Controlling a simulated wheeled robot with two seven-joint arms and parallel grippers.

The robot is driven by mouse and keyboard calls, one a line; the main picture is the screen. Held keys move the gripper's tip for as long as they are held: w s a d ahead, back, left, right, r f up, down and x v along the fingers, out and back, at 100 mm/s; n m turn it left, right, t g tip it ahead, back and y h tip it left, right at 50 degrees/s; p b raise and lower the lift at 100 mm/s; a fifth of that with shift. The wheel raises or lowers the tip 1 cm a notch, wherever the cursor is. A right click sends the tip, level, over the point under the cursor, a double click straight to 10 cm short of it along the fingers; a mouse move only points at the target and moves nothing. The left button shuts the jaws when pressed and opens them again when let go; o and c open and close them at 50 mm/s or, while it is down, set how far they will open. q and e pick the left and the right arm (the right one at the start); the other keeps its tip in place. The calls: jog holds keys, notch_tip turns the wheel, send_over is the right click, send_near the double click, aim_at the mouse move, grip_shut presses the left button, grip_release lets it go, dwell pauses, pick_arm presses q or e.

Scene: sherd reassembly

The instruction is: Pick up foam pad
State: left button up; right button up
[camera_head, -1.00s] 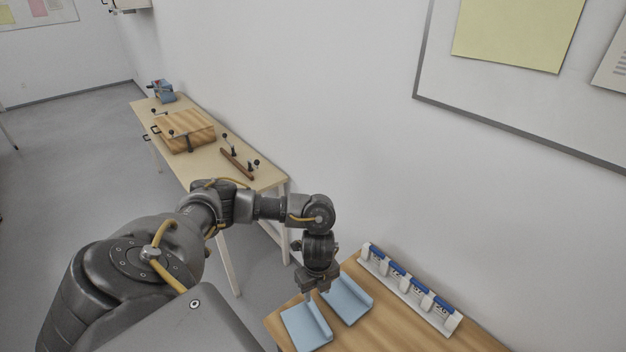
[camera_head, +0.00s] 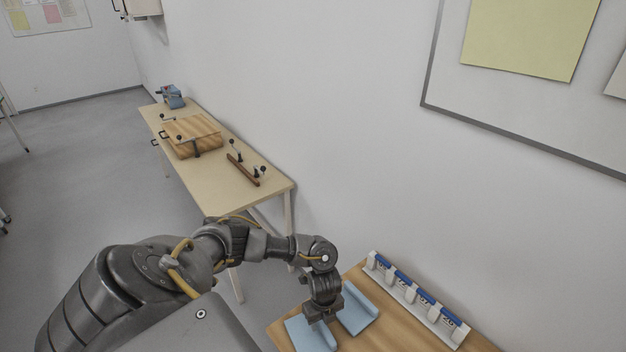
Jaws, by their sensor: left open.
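Light blue foam pads lie on the wooden table (camera_head: 395,328) at the bottom of the head view. One pad (camera_head: 358,310) lies to the right of my left gripper, and another pad (camera_head: 308,336) lies to its left, nearer the picture's bottom edge. My left gripper (camera_head: 322,318) points down at the pads, between the two visible blue areas. It is open. Its fingertips are small and partly hidden, so I cannot tell whether they touch a pad. My right gripper is not in view.
A white rack with blue-topped items (camera_head: 417,298) stands along the wall side of the wooden table. A farther bench (camera_head: 215,188) holds a wooden box (camera_head: 190,136), a brown bar with black knobs (camera_head: 243,170) and a blue device (camera_head: 173,97). The wall bounds the right.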

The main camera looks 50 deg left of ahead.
aim_at(314, 339)
pick_arm(q)
jog(key=shift+f, duration=0.2)
grip_shut()
jog(key=shift+r, duration=0.1)
jog(key=shift+r, duration=0.55)
jog(key=s+d+r+p, duration=0.2)
jog(key=s+r, duration=0.9)
jog(key=s, duration=0.3)
jog(key=shift+r, duration=0.4)
jog(key=shift+w+d, duration=0.1)
jog(key=shift+w, duration=0.05)
